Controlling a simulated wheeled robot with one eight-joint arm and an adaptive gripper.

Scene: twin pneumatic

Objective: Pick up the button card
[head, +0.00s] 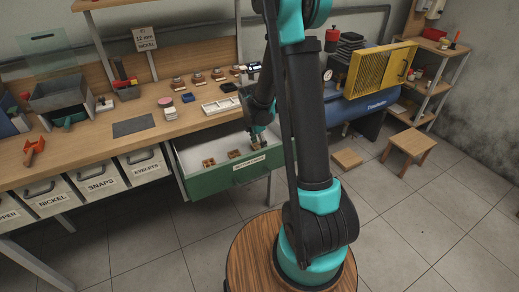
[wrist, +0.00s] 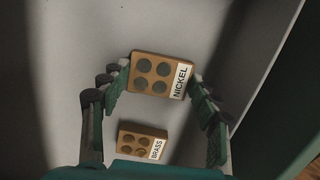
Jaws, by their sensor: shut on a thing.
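The button card labelled NICKEL (wrist: 150,75), brown with several grey round buttons, is between the green fingers of my gripper (wrist: 160,84) in the wrist view. The fingers are shut on its two ends. A second card, labelled BRASS (wrist: 133,141), lies below it in that view, apart from the fingers. In the head view my gripper (head: 257,139) is down inside the open green drawer (head: 205,180). Two brown cards show left of it, one nearer (head: 234,154) and one farther (head: 209,162). I cannot tell whether the NICKEL card is clear of the drawer floor.
The drawer walls stand close around my gripper. The wooden workbench (head: 75,150) above holds a dark mat (head: 133,125), a white tray (head: 221,105) and several small parts. A blue compressor tank (head: 355,115) and a stool (head: 410,143) stand at right.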

